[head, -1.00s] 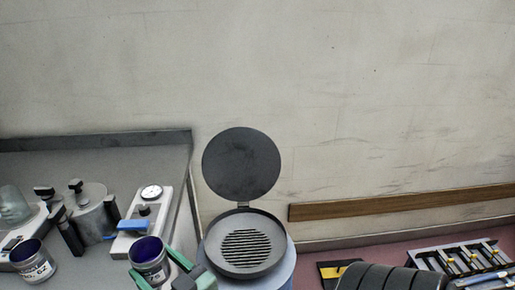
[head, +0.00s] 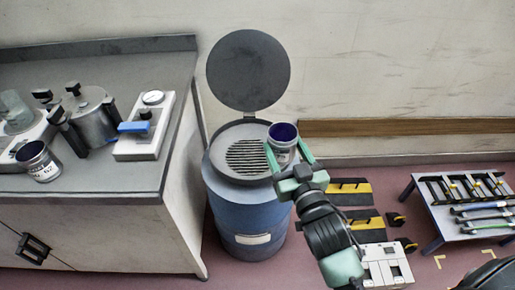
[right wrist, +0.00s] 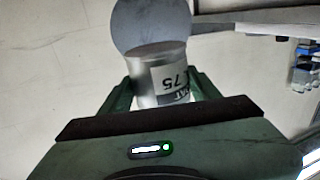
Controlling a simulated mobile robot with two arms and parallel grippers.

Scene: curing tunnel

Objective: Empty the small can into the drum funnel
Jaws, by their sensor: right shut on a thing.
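The small can (head: 284,146), silvery with a pale label and dark blue inside, is held upright in my right gripper (head: 288,162). The gripper is shut on its sides. It shows between the green fingers in the right wrist view (right wrist: 160,70), with "75" on its label. The can is at the right edge of the drum funnel (head: 230,150), a dark round pan with a slotted grate. The funnel sits on the blue drum (head: 245,215), its round lid (head: 248,70) standing open behind. My left gripper is not in view.
A bench (head: 100,180) at the left holds another can (head: 38,160), a metal pot (head: 95,118) and a white device with a dial (head: 145,130). A low rack (head: 465,200) with tools stands at the right. Yellow-black blocks (head: 350,192) lie on the floor.

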